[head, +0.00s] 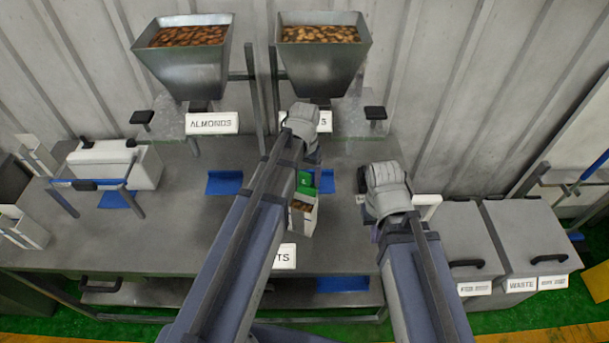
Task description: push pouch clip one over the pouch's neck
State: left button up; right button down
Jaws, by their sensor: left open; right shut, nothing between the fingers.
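A pale pouch (302,217) with brown contents stands on the steel table near the middle. A green piece (305,182), seemingly a clip or the pouch's top, shows at its upper end; I cannot tell how it sits on the neck. My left gripper (312,155) is just above and behind the pouch, open, its fingers largely hidden by my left arm, which also covers the pouch's left side. My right gripper (371,215) is to the right of the pouch, apart from it, shut and empty, partly hidden by its wrist.
Two hoppers, one of almonds (188,75) and one of other nuts (322,70), stand at the back. Blue pads (224,183) lie on the table (180,235). A white box (112,165) is at the left. Grey lidded bins (525,235) stand at the right. The table's left-centre is clear.

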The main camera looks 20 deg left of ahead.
pick_arm(q)
jog(key=shift+r, duration=0.1)
notch_tip(320, 180, up, 8)
jog(key=p, duration=0.8)
jog(key=shift+f, duration=0.2)
jog(key=shift+s+d+f+b, duration=0.15)
jog(key=shift+f+b, duration=0.15)
jog(key=shift+b, duration=0.1)
jog(key=s+d+f+m+b, duration=0.1)
jog(key=s+d+f+b, duration=0.4)
jog(key=s+f+b, duration=0.2)
jog(key=s+d+f+m+y+b, duration=0.1)
jog(key=s+d+f+b, duration=0.4)
jog(key=s+f+b, duration=0.2)
notch_tip(320, 180, down, 3)
jog(key=b, duration=0.3)
jog(key=shift+m, duration=0.3)
jog(key=shift+d+r, duration=0.1)
jog(key=shift+c, duration=0.4)
